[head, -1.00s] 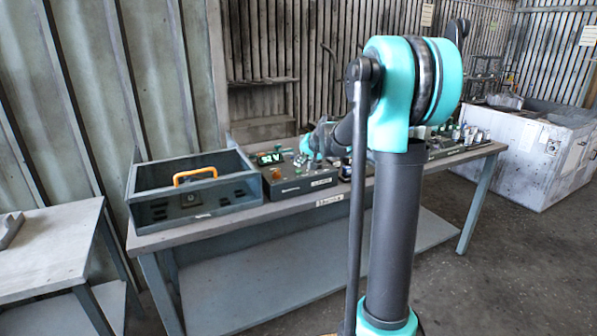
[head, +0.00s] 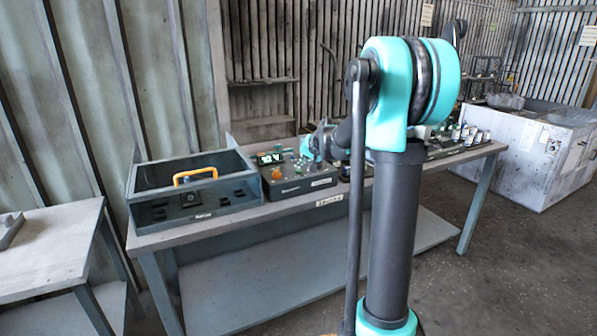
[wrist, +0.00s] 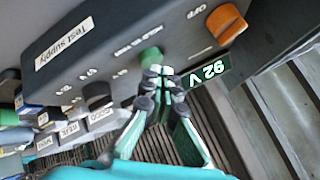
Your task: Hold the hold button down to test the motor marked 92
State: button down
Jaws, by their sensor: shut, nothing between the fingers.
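A dark grey box labelled "Test supply" (wrist: 120,45) fills the upper part of the wrist view and also stands on the bench in the head view (head: 298,186). Its green button (wrist: 151,56), with small lettering beside it, sticks out of the panel. My gripper (wrist: 160,76) is shut and empty, with its fingertips at the green button. They partly cover it, and I cannot tell whether it is pressed in. A lit green display (wrist: 208,72) is right of the fingertips; its digits are hard to read. No motor marked 92 is readable.
A grey open box (head: 150,205) with an orange handle stands left of the supply on the bench (head: 240,222). Several small parts (head: 472,135) lie along the bench's right side.

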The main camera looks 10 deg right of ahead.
aim_at(300, 171)
jog(key=shift+f, duration=0.4)
dwell(1.2)
jog(key=shift+r, duration=0.1)
dwell(1.1)
jog(key=shift+r, duration=0.75)
jog(key=shift+r, duration=0.1)
jog(key=shift+r, duration=2.4)
jog(key=s+d+f+n+g+h, duration=0.1)
jog(key=s+f, duration=0.6)
jog(key=s, duration=0.6)
jog(key=s+d+f+n+g+h, duration=0.1)
jog(key=s+f, duration=0.7)
jog(key=s, duration=0.6)
jog(key=s+d+f+n+g+h, duration=0.1)
jog(key=s+f+n+g, duration=0.1)
jog(key=s+f, duration=0.6)
jog(key=s, duration=0.6)
jog(key=shift+d+h, duration=0.35)
jog(key=shift+h, duration=0.05)
jog(key=c, duration=2.3)
grip_release()
jog(key=shift+r, duration=0.1)
